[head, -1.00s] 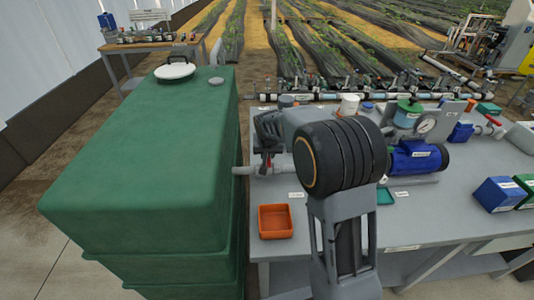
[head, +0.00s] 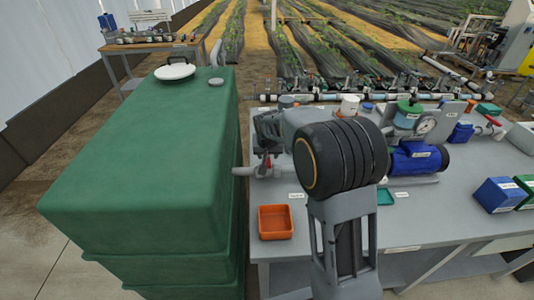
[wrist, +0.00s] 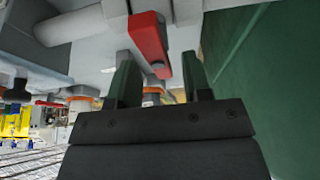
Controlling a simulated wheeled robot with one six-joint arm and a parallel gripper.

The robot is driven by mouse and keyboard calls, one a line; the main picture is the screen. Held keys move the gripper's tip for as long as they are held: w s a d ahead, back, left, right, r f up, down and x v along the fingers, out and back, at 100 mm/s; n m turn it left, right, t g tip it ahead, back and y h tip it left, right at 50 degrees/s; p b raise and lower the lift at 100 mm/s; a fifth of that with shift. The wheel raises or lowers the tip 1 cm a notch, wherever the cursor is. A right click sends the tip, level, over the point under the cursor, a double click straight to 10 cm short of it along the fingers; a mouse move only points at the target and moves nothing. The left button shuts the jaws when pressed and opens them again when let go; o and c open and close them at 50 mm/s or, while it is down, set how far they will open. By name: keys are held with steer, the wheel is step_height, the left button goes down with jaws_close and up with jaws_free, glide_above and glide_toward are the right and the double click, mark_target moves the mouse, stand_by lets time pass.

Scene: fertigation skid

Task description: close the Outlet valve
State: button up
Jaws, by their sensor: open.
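A valve with a red lever handle (head: 265,164) sits on the grey pipe beside the green tank, at the left end of the bench. A second red-handled valve (head: 493,120) is at the bench's far right. The labels are too small to read, so I cannot tell which is the Outlet valve. My gripper (head: 268,128) is above the left valve, partly hidden by my arm. In the wrist view, my gripper (wrist: 160,72) is open, its two fingers on either side of the red handle (wrist: 148,42). I cannot tell whether they touch it.
The big green tank (head: 140,165) stands close on the left, its wall near my gripper. An orange tray (head: 275,222) lies on the bench front. A blue pump (head: 417,158) and a pressure gauge (head: 425,124) stand to the right.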

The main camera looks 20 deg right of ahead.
steer(key=v, duration=1.3)
steer(key=shift+s+r, duration=0.2)
steer(key=shift+r, duration=0.1)
steer(key=s+f+n+y+p, duration=0.1)
steer(key=s+p, duration=0.4)
steer(key=s, duration=1.7)
steer(key=shift+d+f+n+g, duration=0.25)
steer(key=shift+d+n+g, duration=0.1)
steer(key=shift+n, duration=0.45)
